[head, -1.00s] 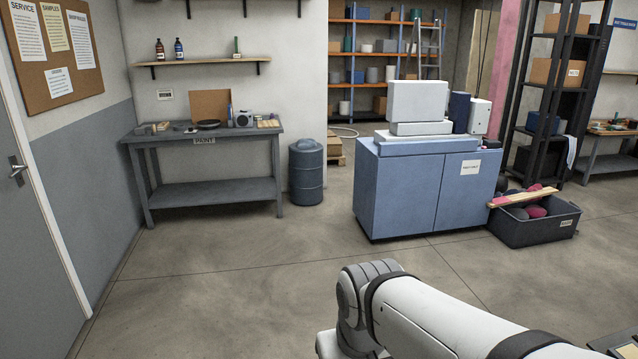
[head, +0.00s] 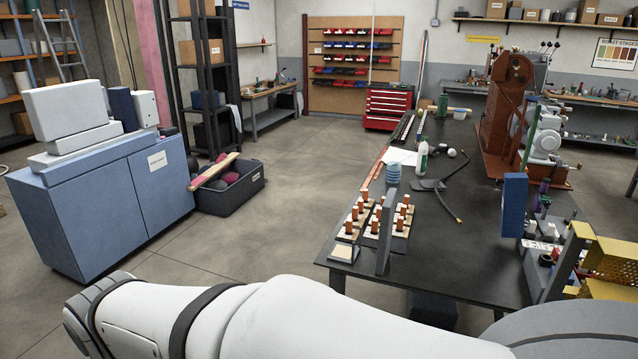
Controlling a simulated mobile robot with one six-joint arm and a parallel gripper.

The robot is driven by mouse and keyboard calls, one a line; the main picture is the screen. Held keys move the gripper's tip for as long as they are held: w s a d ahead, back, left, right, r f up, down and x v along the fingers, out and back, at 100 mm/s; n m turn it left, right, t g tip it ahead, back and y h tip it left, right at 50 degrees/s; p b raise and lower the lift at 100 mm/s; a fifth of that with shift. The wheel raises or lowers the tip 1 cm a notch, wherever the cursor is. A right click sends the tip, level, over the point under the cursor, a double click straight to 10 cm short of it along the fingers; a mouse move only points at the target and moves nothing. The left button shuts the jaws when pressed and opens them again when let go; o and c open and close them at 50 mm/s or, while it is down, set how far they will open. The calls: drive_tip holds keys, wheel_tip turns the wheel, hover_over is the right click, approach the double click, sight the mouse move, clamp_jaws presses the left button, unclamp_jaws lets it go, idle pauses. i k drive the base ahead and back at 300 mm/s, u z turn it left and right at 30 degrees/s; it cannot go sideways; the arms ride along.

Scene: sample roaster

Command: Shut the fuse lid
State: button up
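I cannot pick out the fuse lid with certainty. A thin grey panel (head: 386,232) stands upright at the near left of the dark workbench (head: 462,262), among several orange-topped posts on pale bases (head: 374,226). A blue upright panel (head: 514,205) stands farther right, close to a cluster of small red, white and dark parts (head: 545,232). Either panel could be a lid; the labels are too small to read. My gripper is not in view; only white links of my arm cross the bottom of the picture.
A rust-brown machine (head: 506,118) stands at the workbench's far right. A yellow perforated part (head: 606,262) is at the right edge. Floor is clear between the blue cabinet (head: 105,205) and the bench.

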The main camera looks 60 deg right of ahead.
sight(516, 185)
drive_tip(key=z, duration=3.1)
drive_tip(key=i, duration=0.4)
drive_tip(key=u, duration=0.55)
drive_tip(key=i, duration=1.25)
drive_tip(key=z, duration=0.75)
